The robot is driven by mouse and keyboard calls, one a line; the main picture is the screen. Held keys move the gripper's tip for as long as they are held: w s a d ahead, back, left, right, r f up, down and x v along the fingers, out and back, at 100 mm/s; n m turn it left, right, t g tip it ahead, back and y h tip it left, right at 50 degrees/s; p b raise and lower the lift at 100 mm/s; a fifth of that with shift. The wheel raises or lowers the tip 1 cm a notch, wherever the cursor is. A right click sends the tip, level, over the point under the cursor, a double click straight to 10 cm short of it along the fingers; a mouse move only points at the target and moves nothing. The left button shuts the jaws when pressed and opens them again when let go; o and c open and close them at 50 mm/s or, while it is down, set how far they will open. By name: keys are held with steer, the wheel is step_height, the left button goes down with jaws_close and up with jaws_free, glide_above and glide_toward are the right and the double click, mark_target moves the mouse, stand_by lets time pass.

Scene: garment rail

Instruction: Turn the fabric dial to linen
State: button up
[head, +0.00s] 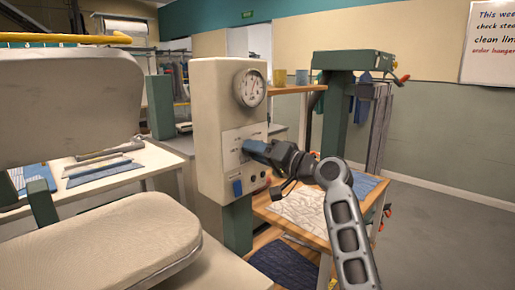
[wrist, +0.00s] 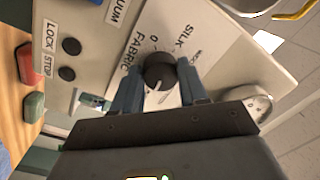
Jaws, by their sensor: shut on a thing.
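The fabric dial is a round black knob (wrist: 160,68) with a white pointer line, on a white label plate (wrist: 205,40) in the wrist view. The plate reads FABRIC, 0, SILK and another small word. I cannot read a linen mark; part of the plate is hidden behind my gripper. My gripper (wrist: 159,78) is shut on the knob, one blue finger on each side. The pointer line faces my gripper's body. In the head view my gripper (head: 260,150) reaches the front of the cream control box (head: 209,120) and hides the dial.
A round gauge (head: 250,88) sits above the dial. LOCK and STOP labels, black buttons (wrist: 67,74), a red button (wrist: 29,62) and a green button (wrist: 34,107) are beside it. A padded press (head: 100,240) stands at left. Open floor (head: 440,230) lies at right.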

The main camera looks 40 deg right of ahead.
steer(key=shift+f+m, duration=0.15)
steer(key=shift+m, duration=0.15)
steer(key=o, duration=1.1)
steer(key=shift+s+d+f+b, duration=0.1)
steer(key=shift+s+b, duration=0.1)
steer(key=shift+s, duration=1.1)
steer(key=shift+s+d+r+b, duration=0.1)
steer(key=shift+s+b, duration=0.05)
steer(key=shift+s, duration=1.15)
steer(key=shift+s+d+f+b, duration=0.1)
steer(key=shift+s+b, duration=0.1)
steer(key=shift+s, duration=1.1)
